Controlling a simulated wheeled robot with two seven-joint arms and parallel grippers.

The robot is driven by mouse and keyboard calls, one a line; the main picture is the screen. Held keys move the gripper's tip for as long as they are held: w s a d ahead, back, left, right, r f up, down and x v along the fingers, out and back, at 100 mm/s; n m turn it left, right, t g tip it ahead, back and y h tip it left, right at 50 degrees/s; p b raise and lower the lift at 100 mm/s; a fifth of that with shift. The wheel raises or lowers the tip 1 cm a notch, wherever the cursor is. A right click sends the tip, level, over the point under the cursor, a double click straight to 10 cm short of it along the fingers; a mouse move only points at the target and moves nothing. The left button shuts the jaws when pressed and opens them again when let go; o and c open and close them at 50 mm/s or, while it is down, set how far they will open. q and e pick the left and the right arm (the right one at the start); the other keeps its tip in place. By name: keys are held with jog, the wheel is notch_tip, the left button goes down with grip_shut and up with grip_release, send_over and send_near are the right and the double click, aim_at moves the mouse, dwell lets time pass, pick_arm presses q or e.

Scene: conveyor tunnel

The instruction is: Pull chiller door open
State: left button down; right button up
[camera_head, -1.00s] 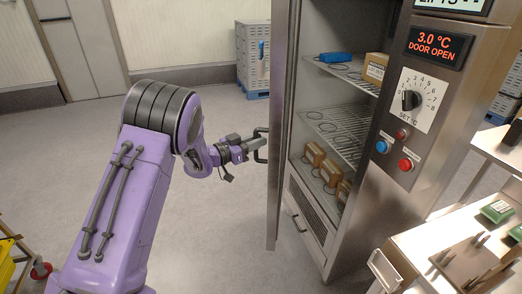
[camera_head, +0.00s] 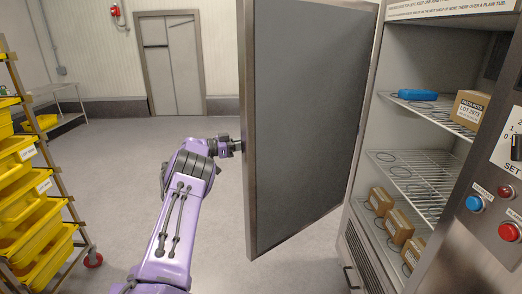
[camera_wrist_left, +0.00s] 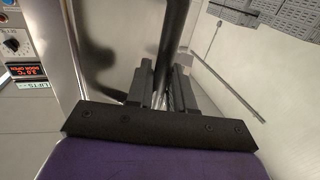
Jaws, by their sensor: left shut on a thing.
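The chiller door (camera_head: 305,120) stands wide open in the head view, its dark inner panel facing me, swung out to the left of the chiller cabinet (camera_head: 408,58). My left arm reaches to the door's left edge, and my left gripper (camera_head: 238,146) is partly hidden behind that edge. In the left wrist view my left gripper (camera_wrist_left: 162,88) is shut on the dark bar of the door handle (camera_wrist_left: 174,35). The display (camera_wrist_left: 28,70) there reads 3.0 °C, DOOR OPEN. My right gripper is in neither view.
Wire shelves (camera_head: 415,178) inside the chiller hold cardboard boxes (camera_head: 396,226) and a blue item (camera_head: 417,95). A rack of yellow bins (camera_head: 25,205) stands at the left. The grey floor (camera_head: 125,165) between rack and door is clear. A closed wall door (camera_head: 171,65) is behind.

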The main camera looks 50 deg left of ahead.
pick_arm(q)
jog(key=shift+w+a, duration=0.15)
jog(key=shift+a, duration=0.4)
jog(key=c, duration=1.2)
grip_release()
jog(key=shift+o, duration=0.2)
jog(key=shift+w, duration=0.15)
jog(key=b+v, duration=0.2)
jog(key=v, duration=0.8)
jog(key=shift+s, duration=0.2)
